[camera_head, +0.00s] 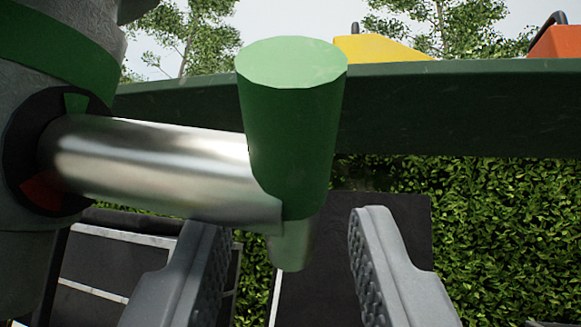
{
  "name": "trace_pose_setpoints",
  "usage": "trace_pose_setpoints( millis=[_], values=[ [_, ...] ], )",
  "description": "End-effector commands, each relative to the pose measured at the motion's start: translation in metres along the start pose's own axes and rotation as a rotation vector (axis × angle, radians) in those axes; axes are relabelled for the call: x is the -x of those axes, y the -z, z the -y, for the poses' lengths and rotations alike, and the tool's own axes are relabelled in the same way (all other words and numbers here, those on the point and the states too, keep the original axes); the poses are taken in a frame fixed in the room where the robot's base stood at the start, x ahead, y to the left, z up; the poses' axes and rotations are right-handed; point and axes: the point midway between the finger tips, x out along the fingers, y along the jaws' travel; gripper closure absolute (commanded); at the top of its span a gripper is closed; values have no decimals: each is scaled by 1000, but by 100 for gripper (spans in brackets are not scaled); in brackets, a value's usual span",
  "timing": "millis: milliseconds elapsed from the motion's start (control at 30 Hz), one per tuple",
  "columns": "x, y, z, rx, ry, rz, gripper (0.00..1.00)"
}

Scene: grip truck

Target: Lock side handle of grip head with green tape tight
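The side handle is a metal shaft (150,165) that ends in a green tapered knob (288,140). The shaft comes out to the right from the grip head (25,130), a grey body with a green tape band (55,45) at the upper left. A small green mark and a red mark show on the dark collar (18,170) around the shaft's root. My gripper (290,235) is open at the bottom of the view. Its two grey ridged fingers stand apart, with the knob's lower end showing between and above them. I cannot tell if they touch the handle.
A long dark green beam (440,108) runs across behind the knob. A yellow thing (380,47) and an orange thing (560,42) stand beyond it. A leafy hedge (500,220) fills the right. Black panels (110,265) lie below the shaft.

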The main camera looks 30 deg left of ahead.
Motion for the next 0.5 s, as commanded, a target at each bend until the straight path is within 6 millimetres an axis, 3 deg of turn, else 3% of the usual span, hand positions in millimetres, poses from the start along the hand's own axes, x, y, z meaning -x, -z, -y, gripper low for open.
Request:
trace_pose_setpoints(
  millis=[200, 500],
  values=[
    [-15, 0, 0, 1, 0, -3, 66],
    [-18, 0, 0, -1, -1, 0, 66]
  ],
)
